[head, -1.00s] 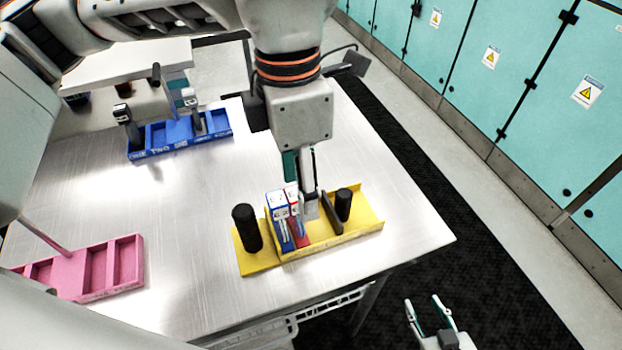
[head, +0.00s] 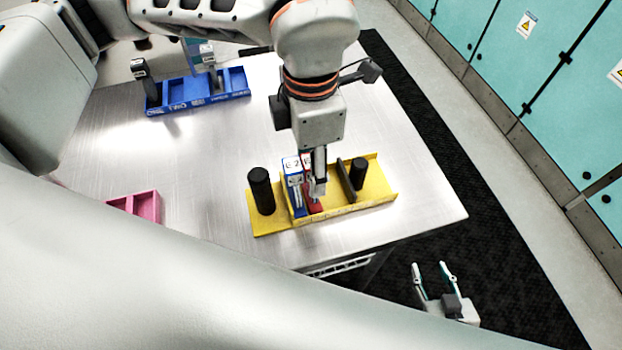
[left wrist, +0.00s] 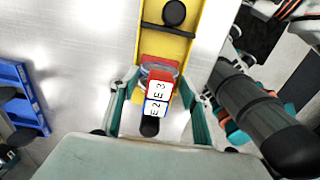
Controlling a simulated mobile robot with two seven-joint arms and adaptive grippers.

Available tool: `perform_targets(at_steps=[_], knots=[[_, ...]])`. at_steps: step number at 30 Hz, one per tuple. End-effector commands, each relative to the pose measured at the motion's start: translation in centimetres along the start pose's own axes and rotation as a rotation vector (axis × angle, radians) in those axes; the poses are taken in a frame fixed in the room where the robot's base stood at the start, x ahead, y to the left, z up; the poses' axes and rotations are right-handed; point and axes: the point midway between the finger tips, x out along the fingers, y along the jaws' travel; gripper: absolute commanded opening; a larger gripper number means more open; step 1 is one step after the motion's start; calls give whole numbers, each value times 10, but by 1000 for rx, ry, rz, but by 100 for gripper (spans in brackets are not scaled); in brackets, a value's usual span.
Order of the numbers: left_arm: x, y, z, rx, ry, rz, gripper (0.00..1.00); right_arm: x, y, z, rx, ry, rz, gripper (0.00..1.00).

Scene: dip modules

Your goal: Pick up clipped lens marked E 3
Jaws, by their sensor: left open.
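In the left wrist view my left gripper (left wrist: 158,100) is open, with one finger on each side of the E 3 and E 2 pieces. My right gripper (head: 429,266) is open and empty beyond the table's front edge.
Black posts (head: 261,190) stand at both ends of the yellow tray, with a dark divider (head: 345,182) right of the red piece. A blue tray (head: 185,98) stands at the back left. A pink tray (head: 145,205) is at left, partly hidden. The metal table (head: 215,160) between is clear.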

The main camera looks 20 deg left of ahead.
Motion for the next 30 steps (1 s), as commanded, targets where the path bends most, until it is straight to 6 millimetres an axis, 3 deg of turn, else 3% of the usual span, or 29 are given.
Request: perform_targets(at_steps=[6,11,12,23,30], knots=[[1,0,0,0,-1,0,44,0,0,1,0,-2,0,38],[0,0,0,0,-1,0,2,1,0,4,0,-7,-1,38],[1,0,0,0,0,0,0,1,0,5,0,-8,-1,38],[0,0,0,0,0,0,0,1,-1,7,0,-11,-1,38],[-17,1,1,0,-4,3,0,2,-1,7,1,-9,-1,38]])
